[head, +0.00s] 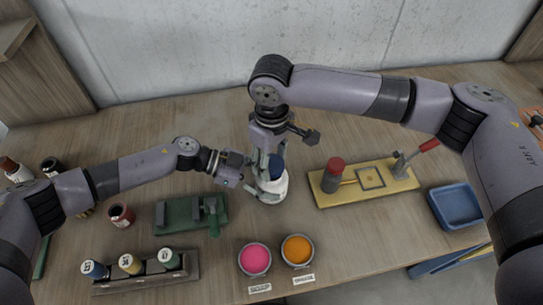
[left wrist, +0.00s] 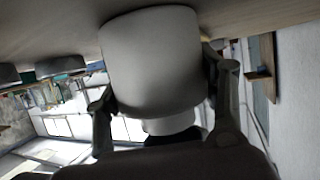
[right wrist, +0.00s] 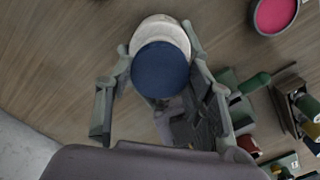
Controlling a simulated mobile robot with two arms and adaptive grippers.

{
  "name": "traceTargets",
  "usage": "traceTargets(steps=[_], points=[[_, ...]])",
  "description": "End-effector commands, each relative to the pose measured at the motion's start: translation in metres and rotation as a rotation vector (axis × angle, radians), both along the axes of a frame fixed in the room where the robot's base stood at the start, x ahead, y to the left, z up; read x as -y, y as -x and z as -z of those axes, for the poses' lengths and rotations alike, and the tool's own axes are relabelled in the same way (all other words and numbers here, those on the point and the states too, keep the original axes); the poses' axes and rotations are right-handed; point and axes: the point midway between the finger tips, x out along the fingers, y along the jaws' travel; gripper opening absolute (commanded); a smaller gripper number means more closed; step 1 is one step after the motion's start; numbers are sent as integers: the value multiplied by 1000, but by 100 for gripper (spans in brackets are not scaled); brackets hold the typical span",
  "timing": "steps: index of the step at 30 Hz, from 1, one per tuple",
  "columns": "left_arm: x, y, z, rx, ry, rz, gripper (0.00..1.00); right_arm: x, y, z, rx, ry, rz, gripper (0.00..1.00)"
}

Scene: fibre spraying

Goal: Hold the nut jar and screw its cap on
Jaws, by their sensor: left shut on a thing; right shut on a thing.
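The nut jar (head: 272,190) is white and stands upright on the table in the middle of the head view. Its body also fills the upper middle of the left wrist view (left wrist: 152,60). My left gripper (head: 255,178) comes from the left and is shut on the jar. The blue cap (head: 277,168) is at the jar's top. It shows as a round disc in the right wrist view (right wrist: 160,70), over the white jar. My right gripper (head: 268,160) reaches down from above and is shut on the cap. I cannot tell how far the cap is threaded.
A yellow board (head: 364,196) with a red-topped cylinder and a lever stands right of the jar. A green device (head: 178,213) is at the left. Pink (head: 255,259) and orange (head: 297,250) pots stand in front. A blue tray (head: 457,206) is at the right.

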Motion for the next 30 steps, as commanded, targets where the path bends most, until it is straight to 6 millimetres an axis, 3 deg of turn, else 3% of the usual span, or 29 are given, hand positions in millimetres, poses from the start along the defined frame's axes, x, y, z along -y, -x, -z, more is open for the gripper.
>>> traceTargets(steps=[30], points=[[0, 0, 0, 0, 0, 0, 14, 0, 0, 18, 0, 0, -1, 38]])
